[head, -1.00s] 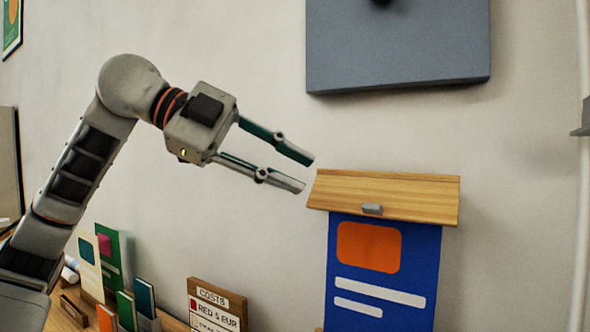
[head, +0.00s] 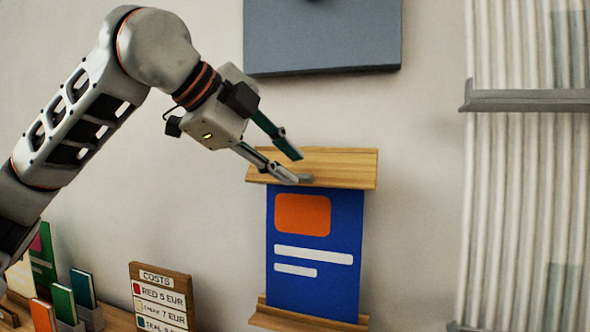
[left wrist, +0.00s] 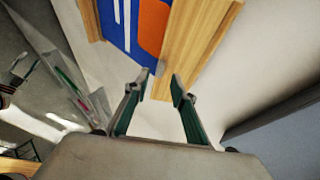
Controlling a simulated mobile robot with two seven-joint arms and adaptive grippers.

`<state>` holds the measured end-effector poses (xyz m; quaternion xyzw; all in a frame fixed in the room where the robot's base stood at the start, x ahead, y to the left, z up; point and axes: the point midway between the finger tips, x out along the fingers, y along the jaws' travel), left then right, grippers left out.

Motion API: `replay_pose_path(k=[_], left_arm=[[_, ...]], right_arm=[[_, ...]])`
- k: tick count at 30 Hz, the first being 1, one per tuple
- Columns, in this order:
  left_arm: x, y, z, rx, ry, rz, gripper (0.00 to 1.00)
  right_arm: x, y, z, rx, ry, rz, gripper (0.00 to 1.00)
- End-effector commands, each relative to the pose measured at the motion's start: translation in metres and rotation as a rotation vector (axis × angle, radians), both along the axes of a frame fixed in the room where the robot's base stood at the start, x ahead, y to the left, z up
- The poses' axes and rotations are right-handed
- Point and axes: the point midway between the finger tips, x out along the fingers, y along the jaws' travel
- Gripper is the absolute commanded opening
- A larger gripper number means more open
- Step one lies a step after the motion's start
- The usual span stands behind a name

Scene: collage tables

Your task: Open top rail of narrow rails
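The narrow rails hold a blue poster (head: 345,215) with an orange block and white bars against the wall. The wooden top rail (head: 345,168) runs along its upper edge, and a wooden bottom rail (head: 310,318) shows at the foot. My left gripper (head: 298,168) is open in front of the top rail, its lower finger over the rail's lower middle. In the left wrist view, the open fingertips (left wrist: 160,82) point at the top rail (left wrist: 192,45), with a small grey tab (left wrist: 161,67) just beyond and between them. Whether they touch it cannot be told. My right gripper is not in view.
A grey panel (head: 325,38) hangs on the wall above the rails. A costs sign (head: 160,298) and several small cards stand on a table at lower left. A ribbed white surface with a grey bar (head: 530,100) is at right. Bare wall lies between.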

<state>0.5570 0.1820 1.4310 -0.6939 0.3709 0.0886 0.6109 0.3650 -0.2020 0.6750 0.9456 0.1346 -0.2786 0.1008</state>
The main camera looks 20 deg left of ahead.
Motion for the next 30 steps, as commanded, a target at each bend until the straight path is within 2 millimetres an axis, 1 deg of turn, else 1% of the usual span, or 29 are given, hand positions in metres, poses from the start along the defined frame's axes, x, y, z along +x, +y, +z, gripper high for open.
replay_pose_path(k=[3, 6, 10, 17, 20, 21, 30], left_arm=[[0.011, -0.006, -0.009, 0.0, 0.003, -0.001, 0.25], [0.018, -0.01, -0.014, 0.0, 0.001, 0.0, 0.25], [0.021, -0.012, -0.018, -0.001, 0.0, 0.0, 0.25], [0.022, -0.013, -0.018, -0.001, 0.0, 0.0, 0.25], [0.022, -0.012, -0.018, -0.001, 0.0, 0.0, 0.02], [0.022, -0.012, -0.018, -0.001, 0.0, 0.0, 0.0], [0.019, -0.012, -0.017, -0.001, 0.012, -0.001, 0.0]], right_arm=[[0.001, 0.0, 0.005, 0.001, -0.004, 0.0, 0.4], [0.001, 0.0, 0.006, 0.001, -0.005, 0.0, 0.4], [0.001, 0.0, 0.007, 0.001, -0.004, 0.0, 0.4], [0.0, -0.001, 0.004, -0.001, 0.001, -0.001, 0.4], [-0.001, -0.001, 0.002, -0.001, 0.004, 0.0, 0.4], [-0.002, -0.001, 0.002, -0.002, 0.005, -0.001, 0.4], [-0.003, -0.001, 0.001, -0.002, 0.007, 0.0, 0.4]])
